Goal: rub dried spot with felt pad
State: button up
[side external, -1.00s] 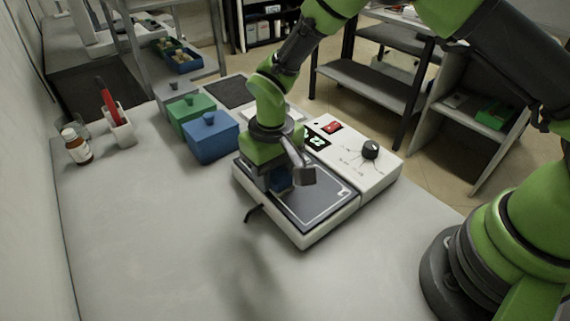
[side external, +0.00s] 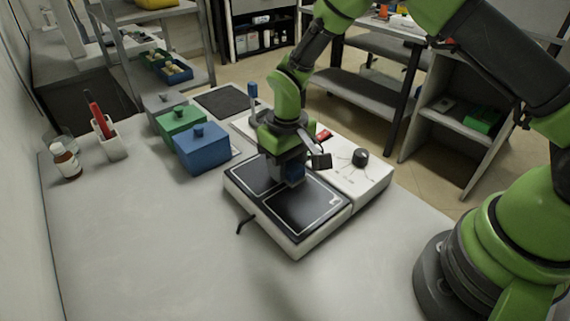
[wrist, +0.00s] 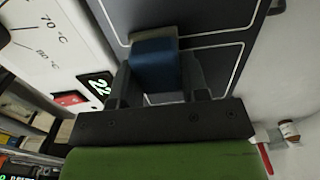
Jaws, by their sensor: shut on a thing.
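My gripper (side external: 288,180) is over the black top of a white hot-plate device (side external: 300,245). It is shut on a blue block (wrist: 155,65), with a thin beige-grey layer along its far edge that looks like the felt pad. The block also shows between the jaws in the side view (side external: 295,171). It is at or just above the plate; I cannot tell whether it touches. The black plate (wrist: 215,25) bears white outlined squares. No dried spot can be made out; the block and gripper hide part of the plate.
A blue lidded box (side external: 203,150) and a green one (side external: 180,122) stand left of the device. The front table is clear.

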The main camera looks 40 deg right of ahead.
aim_at(262, 189)
jog(key=shift+a, duration=3.05)
notch_tip(262, 189, up, 8)
jog(key=shift+r, duration=0.2)
jog(key=shift+d, duration=0.1)
